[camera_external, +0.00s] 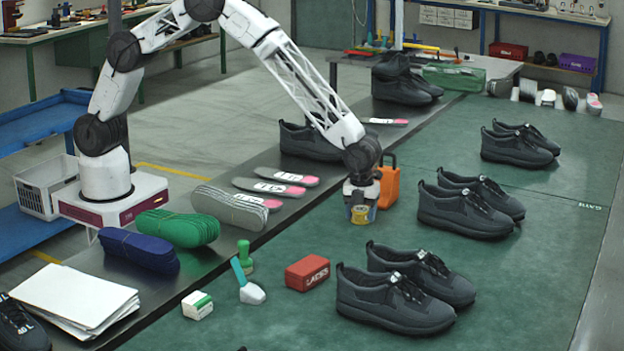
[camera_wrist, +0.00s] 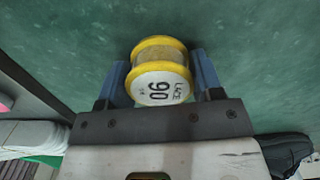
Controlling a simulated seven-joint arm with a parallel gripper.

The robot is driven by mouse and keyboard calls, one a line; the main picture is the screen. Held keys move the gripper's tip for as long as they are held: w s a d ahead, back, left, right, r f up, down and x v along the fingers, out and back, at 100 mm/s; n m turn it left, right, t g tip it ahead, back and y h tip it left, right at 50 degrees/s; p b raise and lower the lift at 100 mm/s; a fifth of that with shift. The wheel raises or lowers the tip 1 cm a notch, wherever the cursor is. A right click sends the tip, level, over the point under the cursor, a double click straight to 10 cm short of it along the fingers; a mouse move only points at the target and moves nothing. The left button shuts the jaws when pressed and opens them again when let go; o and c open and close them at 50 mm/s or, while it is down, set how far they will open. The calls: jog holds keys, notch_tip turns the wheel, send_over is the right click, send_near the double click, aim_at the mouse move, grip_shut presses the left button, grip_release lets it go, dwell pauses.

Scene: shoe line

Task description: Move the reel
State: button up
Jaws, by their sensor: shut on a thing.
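The reel (camera_external: 361,215) is a small yellow-flanged spool near the middle of the green mat (camera_external: 330,262). In the wrist view the reel (camera_wrist: 160,72) shows a white label reading "LACE 90". My gripper (camera_external: 362,203) points down over the reel. In the wrist view its two blue fingers (camera_wrist: 161,82) stand on either side of the reel and are shut on it. I cannot tell whether the reel touches the mat or is slightly above it.
An orange container (camera_external: 388,184) stands close behind the gripper. Pairs of black shoes (camera_external: 393,300) line the right. Bare mat lies between the reel and the shoes.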

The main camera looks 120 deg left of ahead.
aim_at(361, 209)
jog(key=o, duration=1)
jog(key=shift+r, duration=3.9)
